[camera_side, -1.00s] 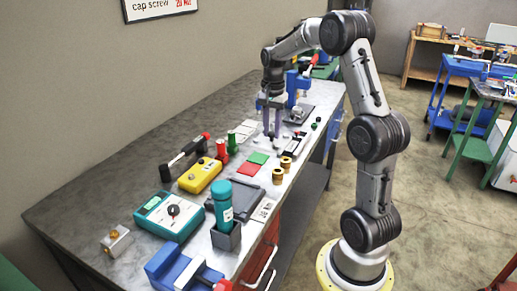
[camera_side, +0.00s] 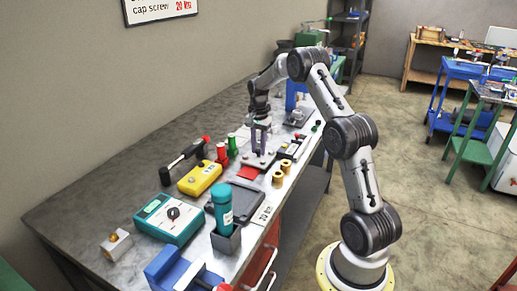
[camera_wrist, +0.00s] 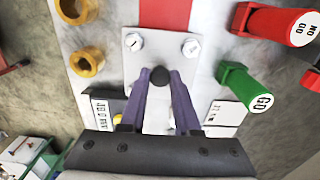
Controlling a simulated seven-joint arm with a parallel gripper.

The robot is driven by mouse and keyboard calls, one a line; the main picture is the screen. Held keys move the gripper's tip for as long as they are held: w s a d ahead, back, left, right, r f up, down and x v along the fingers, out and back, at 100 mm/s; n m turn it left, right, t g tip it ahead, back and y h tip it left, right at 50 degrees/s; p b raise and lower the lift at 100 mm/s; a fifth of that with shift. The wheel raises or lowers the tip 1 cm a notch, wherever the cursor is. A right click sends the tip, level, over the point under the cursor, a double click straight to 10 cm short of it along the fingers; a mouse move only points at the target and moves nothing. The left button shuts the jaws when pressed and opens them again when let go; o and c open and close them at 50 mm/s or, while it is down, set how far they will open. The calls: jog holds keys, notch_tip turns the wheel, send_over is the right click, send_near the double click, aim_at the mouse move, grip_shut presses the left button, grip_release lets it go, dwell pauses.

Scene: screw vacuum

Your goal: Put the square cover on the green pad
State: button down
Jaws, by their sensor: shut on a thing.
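The square cover (camera_side: 258,160) is a pale grey plate with round screw heads at its corners and a dark knob in its middle. My gripper (camera_side: 261,151) is shut on that knob, with its purple fingers pointing down. In the wrist view my gripper (camera_wrist: 159,77) has a finger on each side of the knob, and the cover (camera_wrist: 135,65) lies beyond the fingertips. The green pad is hidden, apparently beneath the cover. I cannot tell whether the cover touches it or hovers just above.
The red pad (camera_side: 249,172) lies beside the cover and also shows in the wrist view (camera_wrist: 165,12). Two brass rings (camera_side: 280,174) stand to the right. Green (camera_side: 232,144) and red (camera_side: 222,153) gauges stand to the left. A dark tray (camera_side: 240,193) lies in front.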

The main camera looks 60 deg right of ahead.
jog(key=shift+f, duration=0.1)
jog(key=shift+f, duration=0.2)
jog(key=c, duration=0.6)
grip_release()
jog(key=shift+c, duration=0.2)
